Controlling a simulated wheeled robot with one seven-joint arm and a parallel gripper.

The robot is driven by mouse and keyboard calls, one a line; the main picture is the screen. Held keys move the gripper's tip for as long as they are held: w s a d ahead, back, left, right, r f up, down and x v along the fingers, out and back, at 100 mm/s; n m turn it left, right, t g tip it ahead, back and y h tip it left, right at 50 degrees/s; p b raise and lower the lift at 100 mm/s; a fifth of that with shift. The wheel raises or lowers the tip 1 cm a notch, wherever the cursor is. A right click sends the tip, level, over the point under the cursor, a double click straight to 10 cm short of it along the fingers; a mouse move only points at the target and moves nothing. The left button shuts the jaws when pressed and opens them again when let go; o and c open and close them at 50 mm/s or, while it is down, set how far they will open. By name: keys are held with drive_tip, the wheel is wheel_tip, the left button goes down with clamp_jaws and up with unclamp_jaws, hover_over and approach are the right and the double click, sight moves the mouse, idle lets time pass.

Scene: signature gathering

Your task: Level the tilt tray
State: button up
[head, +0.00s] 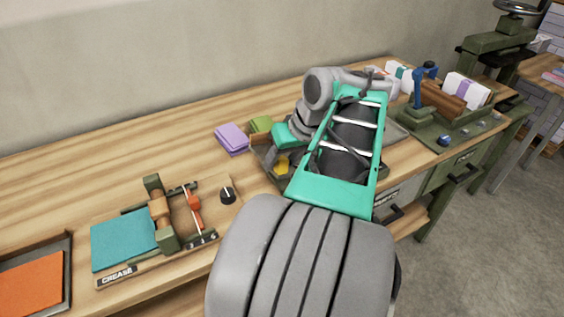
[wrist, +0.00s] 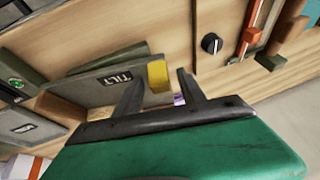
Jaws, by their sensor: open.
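The tilt tray (wrist: 92,85) shows in the wrist view as a grey panel marked TILT, with a dark green edge running at an angle behind it. A yellow block (wrist: 157,76) sits at the panel's right end. My gripper (wrist: 162,80) is open, with its two dark fingers apart and the yellow block between or just beyond their tips; I cannot tell if they touch. In the head view, the tray (head: 268,176) is mostly hidden behind my arm. The yellow block (head: 282,164) shows just below my gripper's green body. How far the tray tilts is unclear.
Purple pads (head: 231,138) lie behind the tray. A creasing board (head: 205,236) with a teal sheet (head: 123,240) and a black knob (head: 228,195) lies to the left. A green press stand (head: 437,135) stands at right. Bare bench shows at the back left.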

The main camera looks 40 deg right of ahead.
clamp_jaws()
idle(0.5)
idle(0.9)
